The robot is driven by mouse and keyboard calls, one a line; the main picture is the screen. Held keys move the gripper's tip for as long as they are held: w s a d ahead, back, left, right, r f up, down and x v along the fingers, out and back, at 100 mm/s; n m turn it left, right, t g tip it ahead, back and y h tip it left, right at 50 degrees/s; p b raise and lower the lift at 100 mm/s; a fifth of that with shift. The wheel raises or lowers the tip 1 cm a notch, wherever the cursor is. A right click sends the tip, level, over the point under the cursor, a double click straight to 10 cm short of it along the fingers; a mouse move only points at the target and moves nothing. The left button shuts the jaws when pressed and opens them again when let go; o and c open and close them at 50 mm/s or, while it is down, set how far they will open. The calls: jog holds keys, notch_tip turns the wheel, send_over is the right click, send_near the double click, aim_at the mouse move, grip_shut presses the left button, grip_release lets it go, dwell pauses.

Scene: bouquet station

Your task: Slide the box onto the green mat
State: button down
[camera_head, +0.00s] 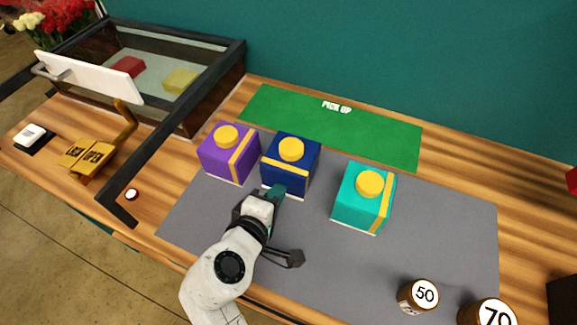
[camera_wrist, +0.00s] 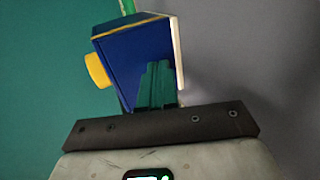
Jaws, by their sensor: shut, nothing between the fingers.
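The green mat (camera_head: 330,127), marked "PICK UP", lies along the back of the counter. Three boxes with yellow round tops and yellow bands stand on the grey mat in front of it: purple (camera_head: 222,163), dark blue (camera_head: 283,172) and turquoise (camera_head: 355,208). My gripper (camera_head: 277,191) is shut and empty, low at the near face of the blue box. The blue box (camera_wrist: 125,50) fills the upper middle of the wrist view, with my dark green fingertips (camera_wrist: 157,80) in front of its face. I cannot tell whether they touch. A strip of green mat (camera_wrist: 128,7) shows beyond it.
The grey mat (camera_head: 447,235) is bare right of the turquoise box. A glass case (camera_head: 190,60) with a dark frame stands at back left, near a yellow "LOCK OPEN" lever (camera_head: 87,157).

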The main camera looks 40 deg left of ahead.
aim_at(283, 179)
jog(key=shift+w+a, duration=0.2)
jog(key=shift+w, duration=0.75)
jog(key=shift+w, duration=0.2)
jog(key=shift+w+a, duration=0.25)
jog(key=shift+w, duration=0.65)
jog(key=shift+w+a, duration=0.2)
jog(key=shift+w, duration=0.65)
jog(key=shift+w+a+b, duration=0.25)
jog(key=shift+w+b, duration=0.1)
jog(key=shift+w, duration=0.65)
jog(key=shift+w+a+b, duration=0.2)
jog(key=shift+w+b, duration=0.1)
jog(key=shift+w, duration=0.65)
jog(key=shift+w, duration=0.2)
jog(key=shift+w+a+b, duration=0.2)
jog(key=shift+w+b, duration=0.05)
jog(key=shift+w, duration=0.4)
jog(key=shift+w+a+b, duration=0.2)
jog(key=shift+w, duration=0.4)
jog(key=shift+w+a, duration=0.1)
jog(key=shift+w, duration=0.4)
jog(key=shift+w, duration=0.1)
